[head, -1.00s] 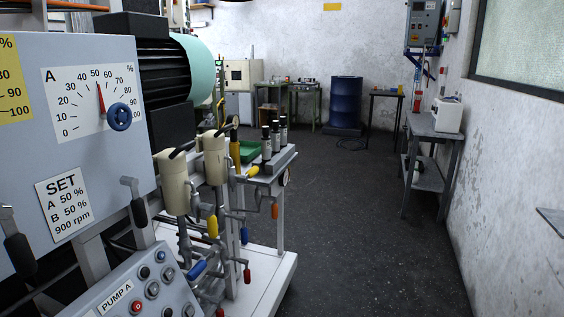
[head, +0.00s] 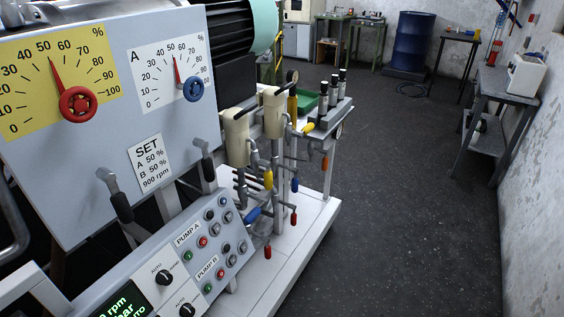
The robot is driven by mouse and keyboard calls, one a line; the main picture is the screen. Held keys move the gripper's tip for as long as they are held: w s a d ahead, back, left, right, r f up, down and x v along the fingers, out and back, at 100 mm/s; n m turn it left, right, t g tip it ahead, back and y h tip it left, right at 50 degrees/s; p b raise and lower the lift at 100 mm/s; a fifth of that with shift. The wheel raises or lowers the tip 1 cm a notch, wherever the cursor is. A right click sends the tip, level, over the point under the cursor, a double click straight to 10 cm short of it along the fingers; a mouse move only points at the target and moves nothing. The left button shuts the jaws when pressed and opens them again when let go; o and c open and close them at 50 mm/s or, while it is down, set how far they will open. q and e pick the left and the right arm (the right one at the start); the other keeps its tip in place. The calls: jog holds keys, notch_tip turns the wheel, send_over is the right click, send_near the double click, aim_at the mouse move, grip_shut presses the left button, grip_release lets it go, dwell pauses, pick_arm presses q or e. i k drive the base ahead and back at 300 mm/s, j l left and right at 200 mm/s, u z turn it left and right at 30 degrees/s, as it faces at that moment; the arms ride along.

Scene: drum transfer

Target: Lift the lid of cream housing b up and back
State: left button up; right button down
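Two cream housings stand side by side on the machine skid. The nearer cream housing (head: 236,140) is on the left, and the farther cream housing (head: 274,115) is just behind it to the right. Each is an upright cylinder with a dark handle on top, and both lids look closed. No lettering shows on either, so I cannot tell which one is b. Pipes and valves with coloured handles sit below them. Neither of my grippers is in view.
A grey panel (head: 85,165) with dials and levers and a pump control box (head: 205,245) stand in front on the left. Dark floor (head: 400,220) is free on the right. A blue drum (head: 412,45) stands at the back.

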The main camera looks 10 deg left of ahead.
aim_at(240, 115)
jog(key=i+u, duration=0.1)
jog(key=u, duration=0.25)
jog(key=l+u, duration=0.15)
jog(key=u, duration=0.2)
jog(key=i+l+u, duration=0.1)
jog(key=u, duration=0.3)
jog(key=i+l+u, duration=0.1)
jog(key=l+u, duration=0.15)
jog(key=l, duration=0.2)
jog(key=i+l+u, duration=0.1)
jog(key=l+u, duration=0.15)
jog(key=l, duration=0.65)
jog(key=i+l+u, duration=0.15)
jog(key=l, duration=0.3)
